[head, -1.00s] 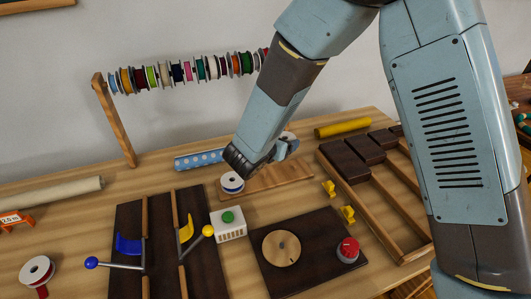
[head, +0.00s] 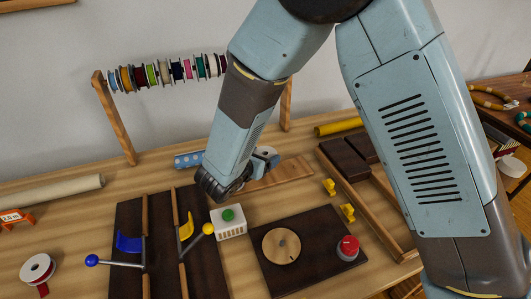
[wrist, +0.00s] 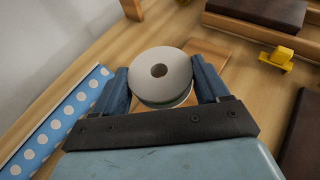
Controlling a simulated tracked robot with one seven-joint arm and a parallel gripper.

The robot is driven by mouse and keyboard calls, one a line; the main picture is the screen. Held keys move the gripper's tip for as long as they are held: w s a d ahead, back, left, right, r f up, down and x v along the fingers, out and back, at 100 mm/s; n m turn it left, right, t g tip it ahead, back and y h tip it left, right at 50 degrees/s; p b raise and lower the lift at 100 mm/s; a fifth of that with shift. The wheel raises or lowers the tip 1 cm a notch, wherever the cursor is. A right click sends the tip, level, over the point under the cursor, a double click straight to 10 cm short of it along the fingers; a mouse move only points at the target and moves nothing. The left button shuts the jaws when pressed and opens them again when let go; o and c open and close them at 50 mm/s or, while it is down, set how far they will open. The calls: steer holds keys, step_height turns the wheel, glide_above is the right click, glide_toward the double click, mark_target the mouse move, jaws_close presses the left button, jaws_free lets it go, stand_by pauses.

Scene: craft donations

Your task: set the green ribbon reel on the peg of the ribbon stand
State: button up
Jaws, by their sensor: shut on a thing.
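My gripper (wrist: 160,88) is shut on the green ribbon reel (wrist: 174,63), one finger on each side of it. The reel has pale flanges, a dark centre hole and a thin green edge. It lies over a flat wooden board (wrist: 209,48), which looks like the base of the ribbon stand. In the head view my wrist covers much of the gripper, and a bit of the pale reel (head: 267,150) shows beyond it, above the board (head: 285,174). I cannot make out the peg in either present view.
A blue polka-dot roll (wrist: 58,122) lies left of the gripper. Yellow clips (head: 329,186) and a dark wooden tray (head: 346,157) are to the right. A white box with a green button (head: 228,222) stands in front. A rail of reels (head: 160,74) stands behind.

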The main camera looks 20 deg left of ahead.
steer(key=shift+f, duration=3)
steer(key=o, duration=1.1)
